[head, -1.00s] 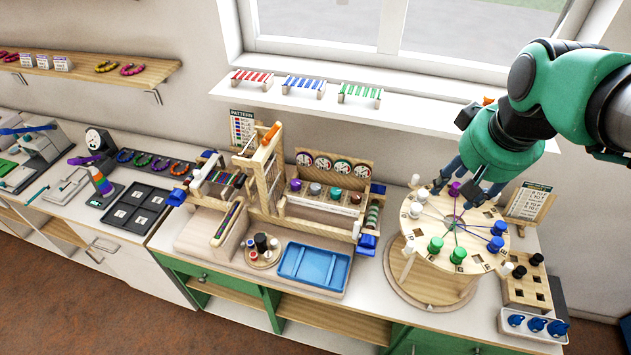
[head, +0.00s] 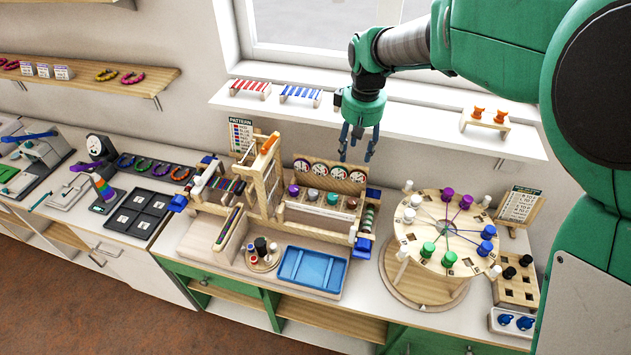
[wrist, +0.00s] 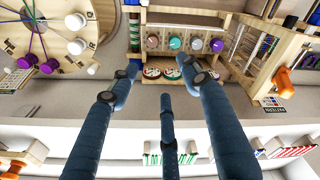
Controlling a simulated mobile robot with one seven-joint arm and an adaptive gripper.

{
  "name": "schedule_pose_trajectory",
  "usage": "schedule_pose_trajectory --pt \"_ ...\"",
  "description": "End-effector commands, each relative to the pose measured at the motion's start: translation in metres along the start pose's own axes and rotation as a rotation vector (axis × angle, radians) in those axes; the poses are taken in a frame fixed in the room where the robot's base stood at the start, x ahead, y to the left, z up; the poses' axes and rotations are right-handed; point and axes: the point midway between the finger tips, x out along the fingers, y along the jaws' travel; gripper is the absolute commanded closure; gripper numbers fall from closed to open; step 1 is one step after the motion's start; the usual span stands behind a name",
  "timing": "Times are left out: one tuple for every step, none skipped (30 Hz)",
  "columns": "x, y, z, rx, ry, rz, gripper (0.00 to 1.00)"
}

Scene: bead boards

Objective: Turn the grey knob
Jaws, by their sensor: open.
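The grey knob (head: 313,195) sits in a row of knobs on the wooden loom-like unit, between a purple knob (head: 294,190) and a teal knob (head: 332,198). It also shows in the wrist view (wrist: 196,44), between the teal and purple knobs. Round dials (head: 320,170) stand on the panel behind the row. My gripper (head: 356,155) is open and empty, fingers pointing down, above and behind the right end of the row. In the wrist view the spread fingers (wrist: 160,68) reach toward the dials and touch no knob.
A tall wooden frame (head: 268,165) rises left of the knobs. The round peg board (head: 410,235) with threads stands to the right. A blue tray (head: 312,268) lies in front. The window shelf (head: 390,108) with small racks is behind my gripper.

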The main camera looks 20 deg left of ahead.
Motion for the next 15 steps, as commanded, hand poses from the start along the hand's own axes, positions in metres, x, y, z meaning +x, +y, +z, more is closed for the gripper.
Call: schedule_pose_trajectory --pt "0.01 -0.006 -0.014 -0.025 -0.012 -0.007 0.53" --pt "0.017 -0.009 -0.021 -0.041 -0.019 -0.01 0.53" --pt "0.026 -0.014 -0.03 -0.06 -0.027 -0.015 0.53" --pt "0.032 -0.018 -0.037 -0.073 -0.033 -0.018 0.53" --pt "0.039 -0.021 -0.043 -0.088 -0.04 -0.021 0.53" --pt "0.048 -0.027 -0.052 -0.108 -0.047 -0.025 0.53" --pt "0.055 -0.031 -0.058 -0.122 -0.053 -0.029 0.53" --pt "0.061 -0.035 -0.064 -0.135 -0.058 -0.031 0.53" --pt "0.07 -0.04 -0.071 -0.153 -0.066 -0.036 0.53" --pt "0.077 -0.044 -0.076 -0.166 -0.071 -0.038 0.53" --pt "0.083 -0.048 -0.08 -0.178 -0.077 -0.041 0.53" --pt "0.09 -0.052 -0.086 -0.191 -0.082 -0.044 0.53" --pt "0.096 -0.055 -0.089 -0.201 -0.086 -0.046 0.53" --pt "0.1 -0.058 -0.093 -0.21 -0.089 -0.048 0.53" --pt "0.105 -0.062 -0.097 -0.22 -0.092 -0.05 0.53"
